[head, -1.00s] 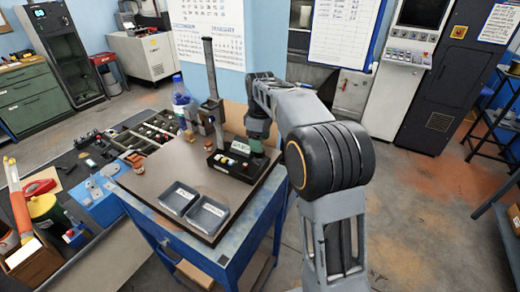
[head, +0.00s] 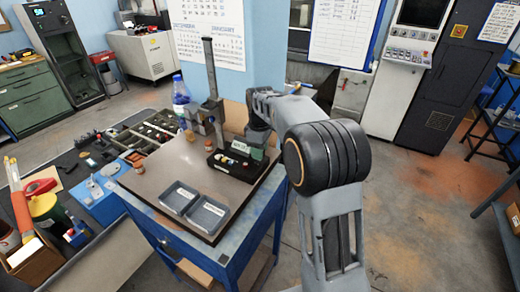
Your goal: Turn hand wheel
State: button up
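The electrode stand has a tall grey post (head: 210,68) with a grey carriage (head: 203,118) partway up. It rises from a black base (head: 228,168) that holds several small coloured vials and a white label. I cannot make out the hand wheel clearly; it may be too small or hidden behind my arm. My gripper (head: 258,143) points down over the right end of the base, right of the post. Its fingers are too small and dark to tell whether they are open or shut, or whether they touch anything.
Two grey trays (head: 179,197) (head: 208,214) sit at the front of the bench board (head: 155,172). A bottle (head: 181,95) stands behind it on the left. The board's middle is clear.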

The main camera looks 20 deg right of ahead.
jog(key=c, duration=0.4)
jog(key=shift+c, duration=0.2)
jog(key=shift+m, duration=0.3)
